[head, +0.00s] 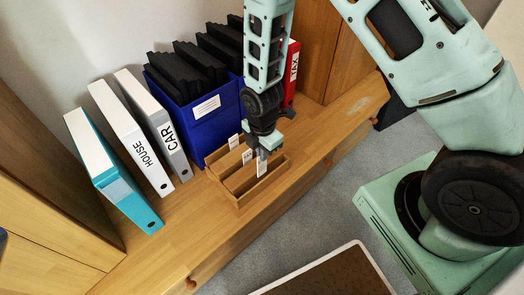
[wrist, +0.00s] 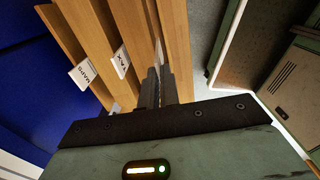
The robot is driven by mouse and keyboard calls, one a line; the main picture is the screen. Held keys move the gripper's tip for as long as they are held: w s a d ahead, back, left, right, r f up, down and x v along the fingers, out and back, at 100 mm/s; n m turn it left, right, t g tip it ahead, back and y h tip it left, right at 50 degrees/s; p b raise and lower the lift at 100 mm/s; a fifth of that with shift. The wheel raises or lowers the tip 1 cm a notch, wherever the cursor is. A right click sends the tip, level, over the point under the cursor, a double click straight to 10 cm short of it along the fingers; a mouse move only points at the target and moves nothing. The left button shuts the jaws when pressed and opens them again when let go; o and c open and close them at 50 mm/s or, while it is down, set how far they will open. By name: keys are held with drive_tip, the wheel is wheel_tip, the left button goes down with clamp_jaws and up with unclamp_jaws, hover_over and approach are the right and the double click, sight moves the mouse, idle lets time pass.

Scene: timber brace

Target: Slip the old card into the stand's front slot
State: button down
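The wooden stand (head: 239,203) sits on the shelf, with parallel slats and slots between them. Two white cards stand in its rear slots: one reads MAPS (wrist: 83,75), the other TAX (wrist: 122,62). My gripper (head: 263,153) points down over the front slot. In the wrist view its two fingers (wrist: 162,88) are close together, with a thin pale card edge (wrist: 158,52) between them. In the head view this third white card, the old card (head: 261,168), shows upright below the fingertips at the front slot. Its lettering is too small to read. I cannot tell how deep it sits.
A blue bin (head: 207,118) of black folders stands behind the stand. A red binder (head: 291,75) is right of it, and white, grey and teal binders (head: 113,185) are at left. The shelf in front of the binders is clear. A dark-topped table (head: 330,275) is nearby.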

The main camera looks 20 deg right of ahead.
sight(262, 163)
drive_tip(key=shift+f+b, duration=1.75)
drive_tip(key=shift+f, duration=1.15)
drive_tip(key=c, duration=1.1)
unclamp_jaws()
drive_tip(key=shift+r, duration=0.15)
wheel_tip(262, 163, up, 8)
drive_tip(key=p, duration=0.7)
